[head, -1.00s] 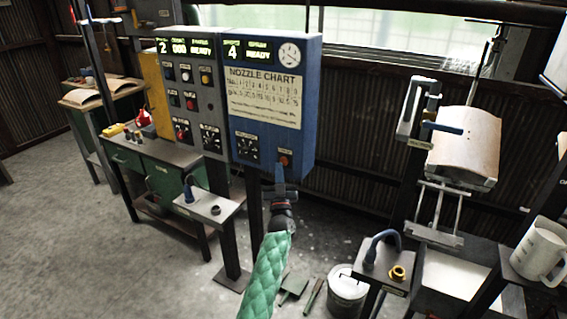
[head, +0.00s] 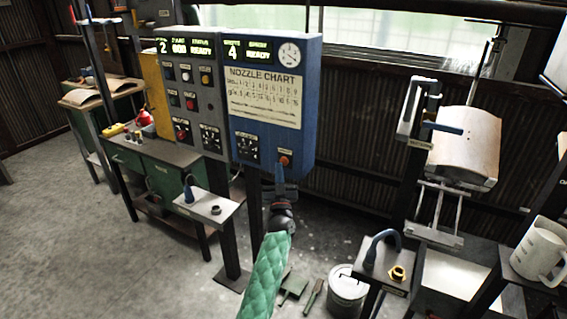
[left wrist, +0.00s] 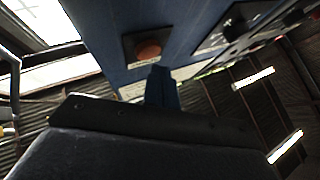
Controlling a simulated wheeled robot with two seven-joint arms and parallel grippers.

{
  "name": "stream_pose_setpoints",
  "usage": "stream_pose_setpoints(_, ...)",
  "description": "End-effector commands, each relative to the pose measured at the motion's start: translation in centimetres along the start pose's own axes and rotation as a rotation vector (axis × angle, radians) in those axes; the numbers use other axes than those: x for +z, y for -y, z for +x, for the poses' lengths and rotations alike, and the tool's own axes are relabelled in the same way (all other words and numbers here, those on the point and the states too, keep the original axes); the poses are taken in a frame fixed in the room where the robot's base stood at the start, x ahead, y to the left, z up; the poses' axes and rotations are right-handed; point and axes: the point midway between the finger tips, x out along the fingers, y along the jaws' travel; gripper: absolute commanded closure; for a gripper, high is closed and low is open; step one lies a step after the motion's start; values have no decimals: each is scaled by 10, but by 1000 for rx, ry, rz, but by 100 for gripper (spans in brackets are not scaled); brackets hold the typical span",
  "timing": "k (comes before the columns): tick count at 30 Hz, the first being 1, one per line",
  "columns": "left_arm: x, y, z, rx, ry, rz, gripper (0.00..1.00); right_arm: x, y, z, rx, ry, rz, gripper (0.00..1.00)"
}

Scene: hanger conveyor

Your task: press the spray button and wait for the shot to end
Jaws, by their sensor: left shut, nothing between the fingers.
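The blue spray cabinet (head: 308,100) stands upright in the middle of the head view. Its round orange-red button (head: 284,160) sits low on the front face. The button also shows in the left wrist view (left wrist: 148,51), in a dark square mount. My left gripper (head: 280,170) is shut and empty, with its blue fingertips just below the button. In the left wrist view the fingertips (left wrist: 161,73) appear close under the button, with a small gap. The cabinet's green display (head: 247,51) shows a 4 and seems to read READY. My right gripper is out of view.
A grey control panel (head: 205,80) with buttons and knobs adjoins the cabinet on the left. A small stand (head: 226,203) is below it. To the right are a curved tan panel on a fixture (head: 468,140), a bucket (head: 346,290) and a white jug (head: 540,250).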

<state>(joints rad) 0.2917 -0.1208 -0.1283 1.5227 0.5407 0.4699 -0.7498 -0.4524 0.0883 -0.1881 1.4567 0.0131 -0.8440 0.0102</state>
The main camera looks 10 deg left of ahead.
Motion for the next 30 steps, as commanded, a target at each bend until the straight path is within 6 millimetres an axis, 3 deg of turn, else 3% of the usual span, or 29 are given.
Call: stream_pose_setpoints(30, 5, -5, 7, 0, 0, 0, 100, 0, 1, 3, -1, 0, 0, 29)
